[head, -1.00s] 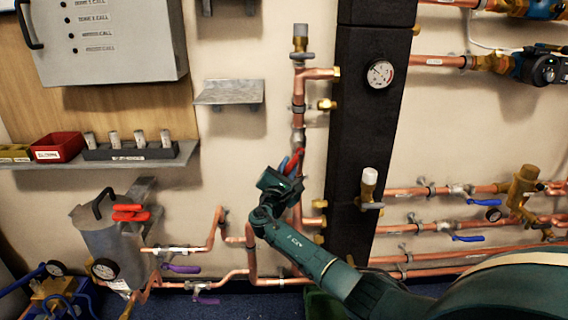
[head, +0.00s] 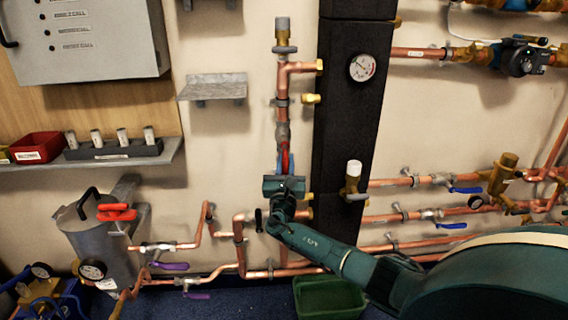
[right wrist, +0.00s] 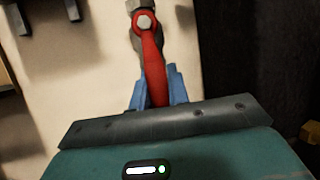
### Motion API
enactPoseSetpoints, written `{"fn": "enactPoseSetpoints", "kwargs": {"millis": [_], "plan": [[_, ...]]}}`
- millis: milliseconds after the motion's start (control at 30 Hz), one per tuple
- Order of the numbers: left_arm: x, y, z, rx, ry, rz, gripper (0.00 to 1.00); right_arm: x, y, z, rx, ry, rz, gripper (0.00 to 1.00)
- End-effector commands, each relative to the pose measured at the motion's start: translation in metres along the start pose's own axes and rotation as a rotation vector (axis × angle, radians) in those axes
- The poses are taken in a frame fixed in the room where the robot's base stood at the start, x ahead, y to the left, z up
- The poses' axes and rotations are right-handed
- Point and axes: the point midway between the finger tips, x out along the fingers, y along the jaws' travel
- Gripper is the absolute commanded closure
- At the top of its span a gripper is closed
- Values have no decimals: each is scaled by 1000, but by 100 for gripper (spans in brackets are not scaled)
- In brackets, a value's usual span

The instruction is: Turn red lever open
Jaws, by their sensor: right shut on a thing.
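The red lever (right wrist: 151,62) hangs from a bolted valve on the vertical copper pipe. In the right wrist view it runs from the bolt at the top down between my blue fingertips. In the head view the red lever (head: 285,158) shows just above my gripper and points down along the pipe. My right gripper (right wrist: 159,88) is shut on the lever, with a blue finger on either side of it. In the head view my right gripper (head: 285,172) covers the lever's lower end. My left gripper is not in view.
A black column with a gauge (head: 362,67) stands just right of the lever. A small metal shelf (head: 213,90) is at its left. Copper pipes with blue-handled valves (head: 451,226) run at the right. A green bin (head: 330,298) is on the floor.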

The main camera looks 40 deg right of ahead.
Motion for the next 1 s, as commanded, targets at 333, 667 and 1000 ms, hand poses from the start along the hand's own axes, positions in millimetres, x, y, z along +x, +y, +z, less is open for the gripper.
{"fn": "enactPoseSetpoints", "kwargs": {"millis": [333,667,1000], "plan": [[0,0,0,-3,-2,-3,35,0,-1,-1,-17,-2,5,100],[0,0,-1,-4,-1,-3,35,0,-1,0,-13,-2,4,64],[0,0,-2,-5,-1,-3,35,-3,-1,0,-11,-1,4,61]]}}
